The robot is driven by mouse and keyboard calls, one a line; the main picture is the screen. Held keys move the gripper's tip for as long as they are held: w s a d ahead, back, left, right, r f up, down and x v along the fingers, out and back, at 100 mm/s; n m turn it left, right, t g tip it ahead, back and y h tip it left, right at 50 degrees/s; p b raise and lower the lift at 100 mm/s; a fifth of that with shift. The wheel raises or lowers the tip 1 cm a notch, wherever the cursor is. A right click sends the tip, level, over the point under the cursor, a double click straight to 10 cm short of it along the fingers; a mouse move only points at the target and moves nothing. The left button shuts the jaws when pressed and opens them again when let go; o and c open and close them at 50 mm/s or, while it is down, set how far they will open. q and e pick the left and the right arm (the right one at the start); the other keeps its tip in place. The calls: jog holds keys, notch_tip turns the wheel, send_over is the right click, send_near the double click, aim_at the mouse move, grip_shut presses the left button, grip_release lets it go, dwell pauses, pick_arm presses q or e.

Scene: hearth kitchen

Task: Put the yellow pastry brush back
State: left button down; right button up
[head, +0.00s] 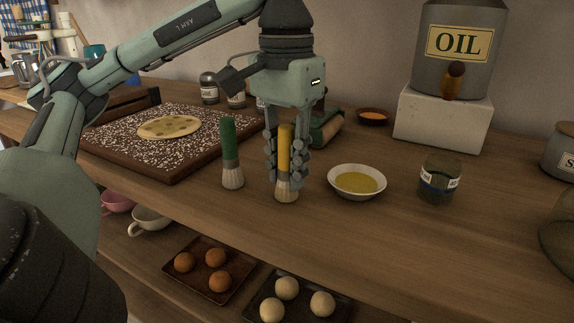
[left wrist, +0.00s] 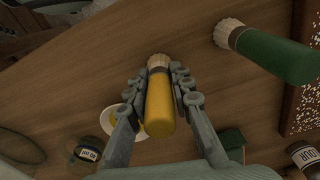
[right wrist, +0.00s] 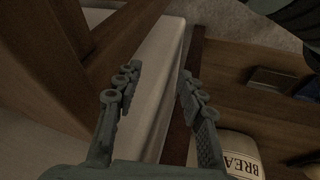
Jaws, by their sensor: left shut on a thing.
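The yellow pastry brush (head: 285,150) stands upright, bristles down, above the wooden counter in the head view. My left gripper (head: 287,165) comes down from above and is shut on its handle. The left wrist view also shows the yellow brush (left wrist: 160,105) between the fingers, its pale bristles pointing away. Whether the bristles touch the counter I cannot tell. A green pastry brush (head: 230,150) stands upright just to the left, bristles down. A glass jar with a label (head: 440,182) stands to the right. My right gripper (right wrist: 160,72) is open and empty in the right wrist view.
A white bowl of yellow liquid (head: 357,181) sits right of the held brush. A speckled board with flat dough (head: 150,165) lies left. An oil canister (head: 460,45) stands on a white block at the back. Trays of eggs and dough balls (head: 210,270) sit on the lower shelf.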

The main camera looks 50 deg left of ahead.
aim_at(287, 126)
pick_arm(q)
jog(key=shift+f, duration=0.1)
jog(key=c, duration=1.3)
grip_release()
jog(key=shift+c, duration=0.2)
pick_arm(e)
jog(key=shift+w+a+t, duration=0.3)
jog(key=shift+w, duration=0.15)
jog(key=shift+s+r, duration=0.1)
pick_arm(q)
jog(key=shift+r+p, duration=0.3)
jog(key=shift+r, duration=0.3)
notch_tip(287, 126, up, 4)
jog(key=shift+f+p, duration=0.2)
jog(key=shift+p, duration=0.55)
notch_tip(287, 126, up, 4)
jog(key=p, duration=0.3)
jog(key=shift+r+p, duration=0.25)
jog(key=shift+p, duration=0.05)
notch_tip(287, 126, up, 3)
jog(key=shift+f+p, duration=0.1)
jog(key=shift+p, duration=1.05)
pick_arm(e)
notch_tip(287, 126, down, 19)
jog(key=s+d+g, duration=0.1)
jog(key=s+g, duration=0.1)
jog(key=shift+s+d+y, duration=0.15)
jog(key=shift+d+y, duration=0.15)
